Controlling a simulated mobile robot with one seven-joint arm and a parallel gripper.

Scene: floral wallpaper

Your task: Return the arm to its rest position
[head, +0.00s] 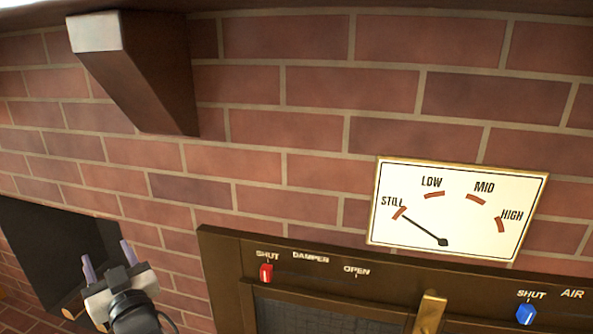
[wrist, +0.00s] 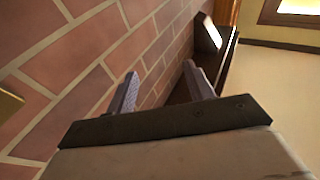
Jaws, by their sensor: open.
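My gripper (head: 107,260) is at the lower left of the head view, in front of the brick wall and near the dark opening. Its two pale purple fingers stand apart with nothing between them. In the wrist view my gripper (wrist: 161,92) also shows its two fingers spread and empty. They point along the brick wall toward a dark bracket under a shelf. The rest of my arm is mostly out of the head view.
A brick wall (head: 310,130) fills the view. A bracket (head: 140,75) juts out at upper left. A dark opening (head: 60,240) lies lower left. A brown panel (head: 225,275) holds a red slider (head: 266,273) and a blue knob (head: 526,313). A gauge (head: 457,208) points at STILL.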

